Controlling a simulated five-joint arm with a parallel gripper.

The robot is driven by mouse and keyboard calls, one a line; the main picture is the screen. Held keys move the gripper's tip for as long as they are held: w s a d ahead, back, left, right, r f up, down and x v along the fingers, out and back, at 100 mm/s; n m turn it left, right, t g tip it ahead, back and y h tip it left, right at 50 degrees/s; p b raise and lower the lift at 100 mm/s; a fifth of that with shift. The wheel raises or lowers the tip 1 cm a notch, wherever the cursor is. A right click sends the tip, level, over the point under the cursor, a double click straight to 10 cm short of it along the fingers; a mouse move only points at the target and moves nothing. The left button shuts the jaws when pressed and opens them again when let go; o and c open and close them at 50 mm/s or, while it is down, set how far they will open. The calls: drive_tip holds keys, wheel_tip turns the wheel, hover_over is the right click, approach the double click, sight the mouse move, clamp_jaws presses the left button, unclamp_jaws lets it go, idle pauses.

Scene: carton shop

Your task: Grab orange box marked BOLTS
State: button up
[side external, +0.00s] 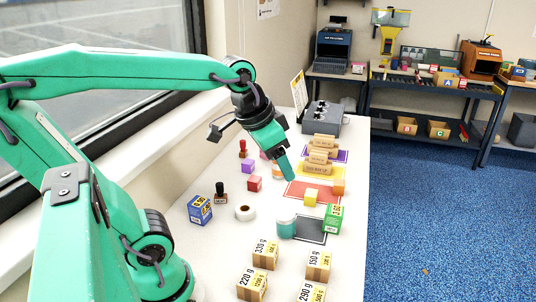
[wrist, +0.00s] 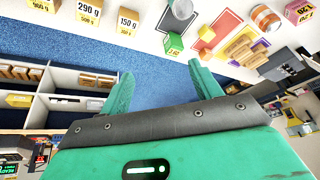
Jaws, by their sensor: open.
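A small orange box (side external: 338,187) stands at the right edge of the white counter, beside the red mat (side external: 305,193). It also shows in the wrist view (wrist: 206,54), near the counter edge. No BOLTS marking is readable on it in either view. My gripper (side external: 288,175) is open and empty, above the counter to the left of the orange box and apart from it. In the wrist view my gripper's fingers (wrist: 106,95) show over the blue floor.
A yellow cube (side external: 311,197) and a green box (side external: 333,218) stand near the orange box. A teal-grey cylinder (side external: 287,228) is on the grey mat. Several weight-labelled cartons (side external: 265,254) stand at the front, and brown cartons (side external: 318,167) lie behind on the yellow mat.

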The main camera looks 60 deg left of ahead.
drive_tip(key=w+a+r+m+g, duration=0.1)
drive_tip(key=w+a+m, duration=0.15)
drive_tip(key=w, duration=0.85)
drive_tip(key=m+g, duration=0.4)
hover_over(338, 181)
drive_tip(key=f, duration=1.9)
drive_tip(key=shift+s+d+f, duration=0.15)
drive_tip(key=shift+d+f, duration=0.05)
drive_tip(key=shift+f, duration=0.1)
drive_tip(key=shift+a+f, duration=0.15)
drive_tip(key=shift+f, duration=0.15)
drive_tip(key=shift+f, duration=0.1)
drive_tip(key=shift+f, duration=1.2)
drive_tip(key=shift+f, duration=0.1)
